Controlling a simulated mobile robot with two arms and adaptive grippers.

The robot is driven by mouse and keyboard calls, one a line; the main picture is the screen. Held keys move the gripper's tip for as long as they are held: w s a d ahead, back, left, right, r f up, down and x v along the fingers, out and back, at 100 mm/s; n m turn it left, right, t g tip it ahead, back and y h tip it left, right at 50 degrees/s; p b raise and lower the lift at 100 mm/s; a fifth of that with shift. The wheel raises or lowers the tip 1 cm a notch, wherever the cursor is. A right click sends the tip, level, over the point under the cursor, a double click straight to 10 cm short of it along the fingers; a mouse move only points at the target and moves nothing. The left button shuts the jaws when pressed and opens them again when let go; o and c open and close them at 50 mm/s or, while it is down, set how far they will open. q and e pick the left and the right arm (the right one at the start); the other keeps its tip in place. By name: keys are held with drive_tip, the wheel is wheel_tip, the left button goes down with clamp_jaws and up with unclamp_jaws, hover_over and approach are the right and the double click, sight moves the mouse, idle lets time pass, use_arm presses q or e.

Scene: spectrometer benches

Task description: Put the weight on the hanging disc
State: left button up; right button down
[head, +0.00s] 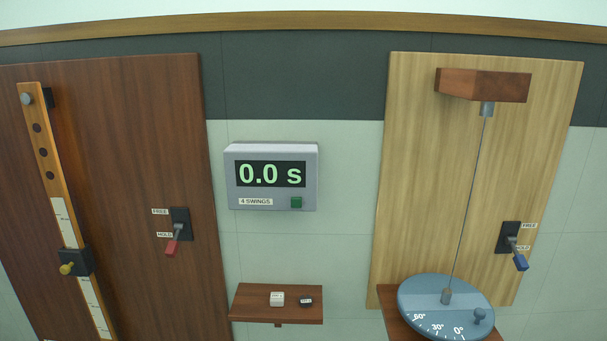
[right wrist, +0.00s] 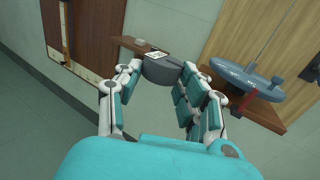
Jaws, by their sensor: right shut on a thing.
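The hanging disc (head: 420,298) is a blue-grey disc with a white angle scale, hung on a thin wire at the lower right of the head view. A small knob stands near its right edge. The disc also shows at the right of the right wrist view (right wrist: 250,82). My right gripper (right wrist: 163,72) is shut on a dark grey weight (right wrist: 161,70) with a white label on top. It holds the weight to the left of the disc in that view, apart from it. The head view shows neither gripper, and my left gripper is out of sight.
A small brown shelf (head: 255,309) holds a white block (head: 277,299) and a small black labelled piece (head: 306,301). A timer (head: 272,176) reads 0.0 s. A blue-handled lever (head: 520,262) sits right of the wire, and a red-handled lever (head: 171,247) is on the left board.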

drive_tip(key=shift+w+d+f+m+t+h, duration=0.2)
drive_tip(key=shift+d+m+t+h, duration=0.15)
drive_tip(key=shift+h, duration=0.25)
drive_tip(key=shift+d+f, duration=0.1)
drive_tip(key=shift+f, duration=0.1)
drive_tip(key=m+h, duration=0.1)
drive_tip(key=h, duration=0.1)
drive_tip(key=w+m+h, duration=0.1)
drive_tip(key=h, duration=0.1)
drive_tip(key=m+t+h, duration=0.1)
drive_tip(key=m+h, duration=0.1)
drive_tip(key=shift+w+d+r, duration=0.15)
drive_tip(key=shift+d+r, duration=0.15)
drive_tip(key=shift+r, duration=0.1)
drive_tip(key=shift+d, duration=0.1)
